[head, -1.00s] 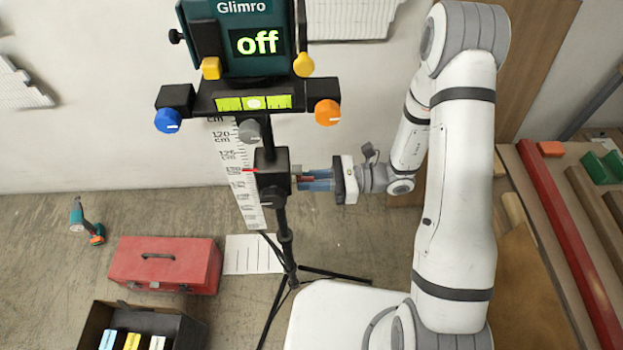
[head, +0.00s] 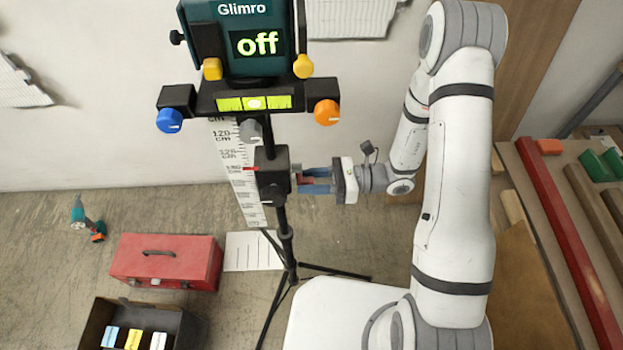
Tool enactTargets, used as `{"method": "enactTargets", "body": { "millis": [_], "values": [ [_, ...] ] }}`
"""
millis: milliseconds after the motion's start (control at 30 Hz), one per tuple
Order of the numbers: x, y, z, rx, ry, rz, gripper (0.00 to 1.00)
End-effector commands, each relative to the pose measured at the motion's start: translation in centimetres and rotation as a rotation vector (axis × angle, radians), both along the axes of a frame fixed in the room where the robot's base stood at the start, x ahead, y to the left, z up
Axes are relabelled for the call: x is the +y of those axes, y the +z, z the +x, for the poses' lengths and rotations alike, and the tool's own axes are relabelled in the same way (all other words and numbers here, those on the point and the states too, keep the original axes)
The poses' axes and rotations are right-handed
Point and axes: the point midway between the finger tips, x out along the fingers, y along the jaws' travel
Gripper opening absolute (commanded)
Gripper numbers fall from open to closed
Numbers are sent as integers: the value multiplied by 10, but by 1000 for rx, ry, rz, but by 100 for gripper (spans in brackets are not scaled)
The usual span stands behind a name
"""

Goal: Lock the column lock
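The column lock is on the black clamp block (head: 272,172) on the thin black column, below the Glimro device (head: 238,40), whose screen reads "off". A red pointer on the block's left side lies against the scale near the 130 mark. My gripper (head: 304,181) is at the block's right side, pointing left, with its bluish fingers close to the block. Something reddish shows between the fingers, possibly the lock's lever. I cannot tell whether the fingers press on it, and the lock's position is not clear.
Blue (head: 169,120), grey (head: 250,131) and orange (head: 327,112) knobs sit above the block. The white scale (head: 243,190) stands behind the column. Tripod legs (head: 335,271) spread below. A red toolbox (head: 165,262) and an open dark box (head: 180,328) lie on the floor at left.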

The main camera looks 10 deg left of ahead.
Motion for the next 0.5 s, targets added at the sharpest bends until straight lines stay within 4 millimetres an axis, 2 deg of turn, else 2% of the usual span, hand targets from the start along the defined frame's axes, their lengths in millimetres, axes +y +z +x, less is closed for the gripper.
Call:
{"method": "enactTargets", "body": {
  "millis": [300, 500],
  "values": [
    [-2, 0, 1, 0, -1, 0, 40],
    [-25, -2, 7, -2, -4, 1, 40]
  ]
}}
